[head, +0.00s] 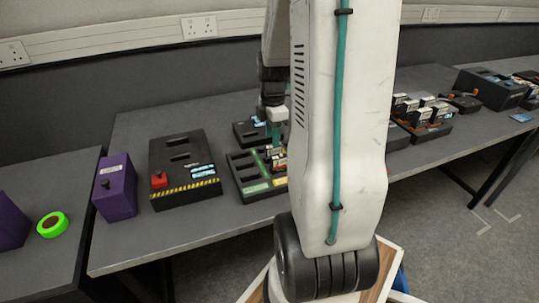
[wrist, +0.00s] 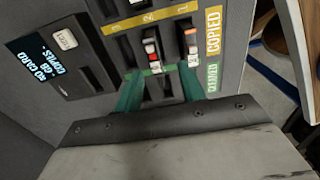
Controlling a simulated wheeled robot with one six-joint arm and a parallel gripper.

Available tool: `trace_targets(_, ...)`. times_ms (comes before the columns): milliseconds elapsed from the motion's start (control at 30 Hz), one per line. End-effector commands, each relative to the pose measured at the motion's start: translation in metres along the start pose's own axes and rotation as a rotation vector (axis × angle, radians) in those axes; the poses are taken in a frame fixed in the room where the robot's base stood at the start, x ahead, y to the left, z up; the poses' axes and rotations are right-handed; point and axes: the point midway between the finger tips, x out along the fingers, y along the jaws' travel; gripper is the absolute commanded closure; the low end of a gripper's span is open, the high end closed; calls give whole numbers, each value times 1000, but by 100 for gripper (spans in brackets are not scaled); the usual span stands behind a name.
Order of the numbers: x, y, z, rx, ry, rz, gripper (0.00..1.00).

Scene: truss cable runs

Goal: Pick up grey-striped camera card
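My gripper (wrist: 161,74) is open, its two green fingers apart over the green-banded end of a black slotted tray (wrist: 118,48). Between the fingers is a dark slot area, and I see nothing gripped. A card with a red and pale top (wrist: 151,55) stands in a slot just beyond the fingertips. A card with an orange and pale top (wrist: 191,46) stands in the neighbouring slot to its right. I cannot make out a grey stripe on either. In the head view my gripper (head: 274,128) is above the tray (head: 245,178), partly hidden by my arm.
A card reader with a lit screen (wrist: 38,60) and an empty-looking slot lies left of the tray. A black box with a red button (head: 185,165) and a purple box (head: 116,188) stand farther left on the table. More equipment (head: 420,115) stands at right.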

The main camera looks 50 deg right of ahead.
Motion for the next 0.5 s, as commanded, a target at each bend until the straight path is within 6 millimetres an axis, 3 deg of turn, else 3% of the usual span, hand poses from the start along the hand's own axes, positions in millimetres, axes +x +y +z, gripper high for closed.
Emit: trace_targets(500, 66, 8, 7, -11, 1, -4, 60)
